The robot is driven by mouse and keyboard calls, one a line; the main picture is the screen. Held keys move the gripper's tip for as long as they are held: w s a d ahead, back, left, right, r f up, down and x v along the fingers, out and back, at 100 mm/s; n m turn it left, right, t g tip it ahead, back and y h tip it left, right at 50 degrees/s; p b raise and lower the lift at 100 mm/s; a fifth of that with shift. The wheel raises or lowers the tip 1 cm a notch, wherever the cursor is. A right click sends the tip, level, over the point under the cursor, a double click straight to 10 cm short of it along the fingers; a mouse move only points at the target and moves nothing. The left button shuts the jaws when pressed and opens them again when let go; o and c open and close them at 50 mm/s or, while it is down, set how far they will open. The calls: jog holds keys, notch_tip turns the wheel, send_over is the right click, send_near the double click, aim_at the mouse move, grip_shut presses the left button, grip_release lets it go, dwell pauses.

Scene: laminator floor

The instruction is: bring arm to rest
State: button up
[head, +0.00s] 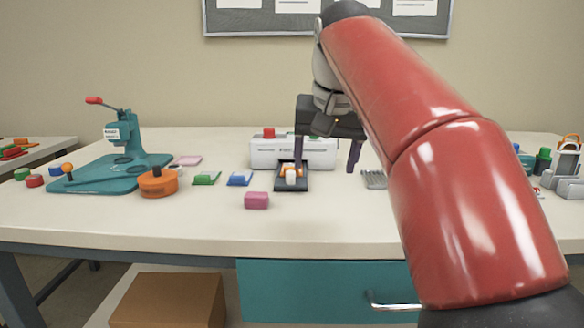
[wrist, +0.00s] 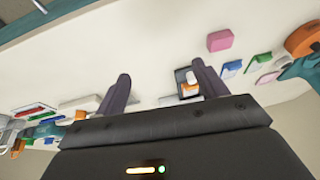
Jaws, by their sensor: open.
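My red arm reaches in from the right of the head view and bends over the table. My gripper (head: 327,160) is raised above the table in front of the white laminator (head: 262,154). Its two dark fingers are spread wide and hold nothing. In the wrist view my gripper (wrist: 160,88) also shows open, with bare table top between its fingertips. The arm hides part of the table's right side in the head view.
On the white table (head: 200,225) stand a teal press (head: 120,165), an orange round container (head: 158,183), a pink block (head: 256,200) and a black tray (head: 293,185) with an orange and white item. Small items crowd the right end. The front middle is clear.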

jog(key=s+d+f+y, duration=0.1)
jog(key=s+d+f, duration=0.6)
jog(key=d+f, duration=0.1)
jog(key=s+d+f+t+h, duration=0.1)
jog(key=s+f, duration=1.4)
jog(key=f, duration=0.3)
jog(key=shift+d+f+n+h, duration=0.3)
jog(key=shift+d+n, duration=0.05)
jog(key=shift+n, duration=0.05)
